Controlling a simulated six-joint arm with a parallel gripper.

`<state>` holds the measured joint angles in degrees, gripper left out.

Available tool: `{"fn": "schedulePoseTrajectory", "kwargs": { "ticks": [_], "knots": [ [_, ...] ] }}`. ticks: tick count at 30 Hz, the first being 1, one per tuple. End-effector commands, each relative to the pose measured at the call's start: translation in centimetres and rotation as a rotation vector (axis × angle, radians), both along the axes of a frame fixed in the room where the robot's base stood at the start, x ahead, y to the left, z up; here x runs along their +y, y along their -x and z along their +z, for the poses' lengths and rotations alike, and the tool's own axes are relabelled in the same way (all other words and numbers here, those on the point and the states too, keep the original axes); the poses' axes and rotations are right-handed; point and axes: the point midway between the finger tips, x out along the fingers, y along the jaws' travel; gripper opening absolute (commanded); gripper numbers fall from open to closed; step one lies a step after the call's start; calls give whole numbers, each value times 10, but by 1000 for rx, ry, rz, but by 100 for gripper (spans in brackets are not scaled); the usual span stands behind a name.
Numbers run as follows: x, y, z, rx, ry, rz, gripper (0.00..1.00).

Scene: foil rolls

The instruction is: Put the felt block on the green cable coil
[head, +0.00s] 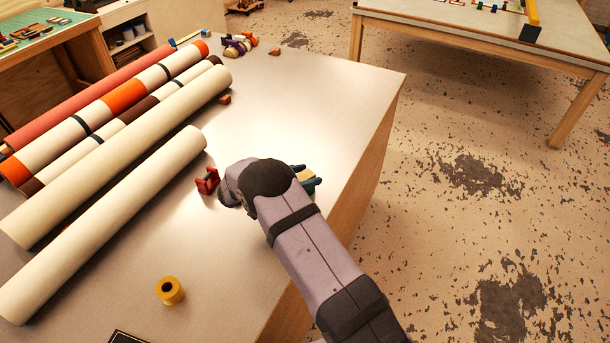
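My arm (310,245) reaches in from the lower right over the table's right edge, and its bulky wrist hides most of what lies beneath. Just right of the wrist a small tan piece (306,175) with dark blue parts along its sides shows in part. I cannot tell whether it is the felt block, or whether the dark blue parts are my gripper's fingers. Whether the fingers are open or shut does not show. I cannot make out a green cable coil; it may be hidden behind my arm.
A red object (207,180) stands just left of my wrist. A yellow tape roll (170,290) is at the front. Long rolls, including a cream one (110,222), fill the table's left. The table (310,95) is clear beyond my wrist. Small colored items (238,45) lie far back.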

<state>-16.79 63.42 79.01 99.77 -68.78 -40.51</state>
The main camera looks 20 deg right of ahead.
Motion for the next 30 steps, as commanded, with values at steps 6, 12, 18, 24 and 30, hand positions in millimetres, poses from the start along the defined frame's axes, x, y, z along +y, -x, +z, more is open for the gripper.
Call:
{"fn": "schedulePoseTrajectory", "kwargs": {
  "ticks": [6, 12, 18, 24, 30],
  "knots": [
    [0, 0, 1, 0, 0, 0, 51],
    [0, 0, 5, -1, 0, 0, 51],
    [19, 7, 9, -2, -1, 3, 51],
    [49, 19, 22, -5, -2, 4, 51],
    [78, 32, 35, -3, -1, 3, 51]
  ]
}}
